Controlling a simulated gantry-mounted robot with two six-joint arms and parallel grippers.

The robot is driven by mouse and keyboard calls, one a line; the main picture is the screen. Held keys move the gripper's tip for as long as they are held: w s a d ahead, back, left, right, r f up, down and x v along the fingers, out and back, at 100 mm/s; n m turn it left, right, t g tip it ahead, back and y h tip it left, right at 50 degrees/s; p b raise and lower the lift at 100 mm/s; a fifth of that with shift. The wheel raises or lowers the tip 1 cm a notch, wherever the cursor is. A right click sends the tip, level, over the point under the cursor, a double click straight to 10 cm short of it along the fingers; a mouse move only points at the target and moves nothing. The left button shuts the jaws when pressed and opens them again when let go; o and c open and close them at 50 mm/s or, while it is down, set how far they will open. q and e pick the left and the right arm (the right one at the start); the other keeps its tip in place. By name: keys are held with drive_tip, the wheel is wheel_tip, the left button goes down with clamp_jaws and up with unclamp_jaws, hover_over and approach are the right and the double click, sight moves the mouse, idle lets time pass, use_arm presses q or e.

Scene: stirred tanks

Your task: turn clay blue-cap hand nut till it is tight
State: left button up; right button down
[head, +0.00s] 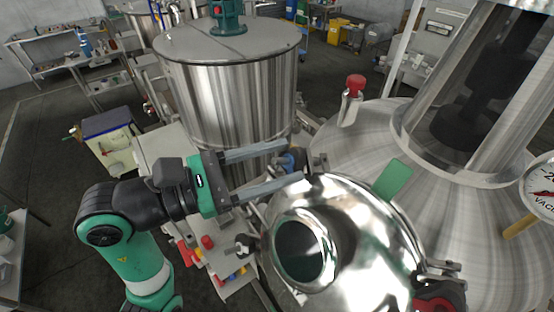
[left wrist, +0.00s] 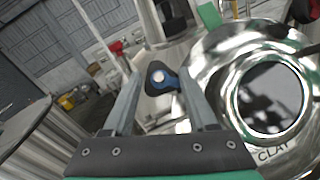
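The blue-cap hand nut (head: 291,161) sits at the upper left edge of the shiny manway lid (head: 372,245). In the left wrist view it is a dark lobed knob with a blue ring and a pale centre (left wrist: 160,78). My left gripper (head: 297,163) reaches in from the left, its two long fingers apart, one on each side of the nut. In the left wrist view the nut lies between the fingertips (left wrist: 163,75); whether they touch it is unclear. Lettering starting "CLA" shows on the lid (left wrist: 272,155). My right gripper is not in view.
A tall steel tank (head: 225,95) rises just behind my left gripper. A green tab (head: 393,179), a red-capped fitting (head: 354,88) and a gauge (head: 541,190) stand to the right.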

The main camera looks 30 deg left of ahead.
use_arm(q)
drive_tip(key=o, duration=0.4)
drive_tip(key=b+v, duration=0.1)
drive_tip(key=v, duration=1)
drive_tip(key=shift+s+a, duration=0.15)
drive_tip(key=shift+s, duration=0.1)
